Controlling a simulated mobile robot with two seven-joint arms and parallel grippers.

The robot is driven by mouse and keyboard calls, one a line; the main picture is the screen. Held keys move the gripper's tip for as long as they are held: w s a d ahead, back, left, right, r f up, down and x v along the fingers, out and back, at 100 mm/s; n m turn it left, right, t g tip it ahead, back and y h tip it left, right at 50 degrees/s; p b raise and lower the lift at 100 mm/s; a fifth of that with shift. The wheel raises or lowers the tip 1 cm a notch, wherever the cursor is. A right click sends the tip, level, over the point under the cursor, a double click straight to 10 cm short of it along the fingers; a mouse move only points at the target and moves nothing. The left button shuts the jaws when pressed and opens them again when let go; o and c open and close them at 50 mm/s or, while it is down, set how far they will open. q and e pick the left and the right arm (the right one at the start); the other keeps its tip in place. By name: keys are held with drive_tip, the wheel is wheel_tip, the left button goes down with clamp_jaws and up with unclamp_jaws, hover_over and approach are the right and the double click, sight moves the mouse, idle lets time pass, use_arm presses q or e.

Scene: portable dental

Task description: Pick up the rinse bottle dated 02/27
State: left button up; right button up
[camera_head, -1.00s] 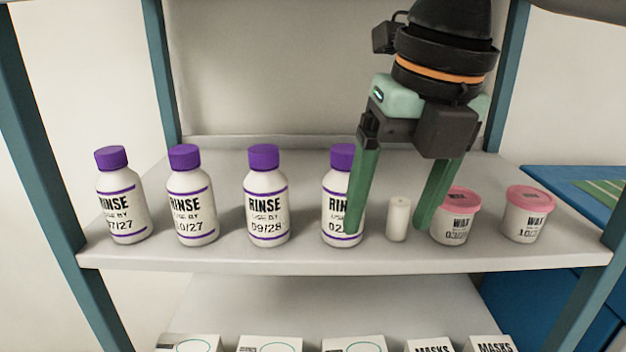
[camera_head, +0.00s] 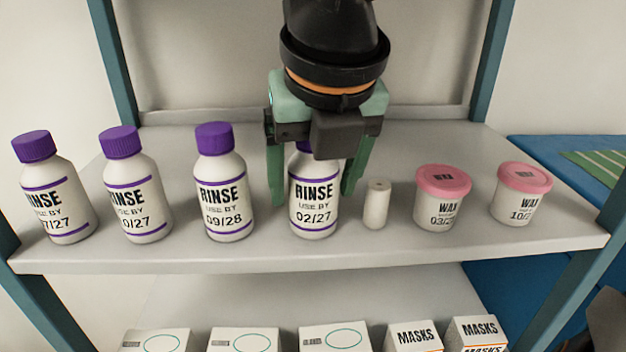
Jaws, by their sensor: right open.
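The rinse bottle dated 02/27 (camera_head: 314,205) stands upright on the upper shelf, white with purple bands. Its purple cap is mostly hidden behind my right gripper. My right gripper (camera_head: 313,198) is open, pointing down, with one green finger on each side of this bottle. I cannot tell whether the fingers touch it. My left gripper is not in view.
Three other rinse bottles stand to the left, the nearest dated 09/28 (camera_head: 222,190). A small white cylinder (camera_head: 376,207) stands close to the right finger. Two pink-lidded wax tubs (camera_head: 441,207) are further right on the shelf (camera_head: 400,255). Boxes sit below.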

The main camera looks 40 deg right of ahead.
drive_tip(key=shift+x, duration=1)
drive_tip(key=c, duration=1.2)
clamp_jaws()
drive_tip(key=shift+d+r, duration=0.1)
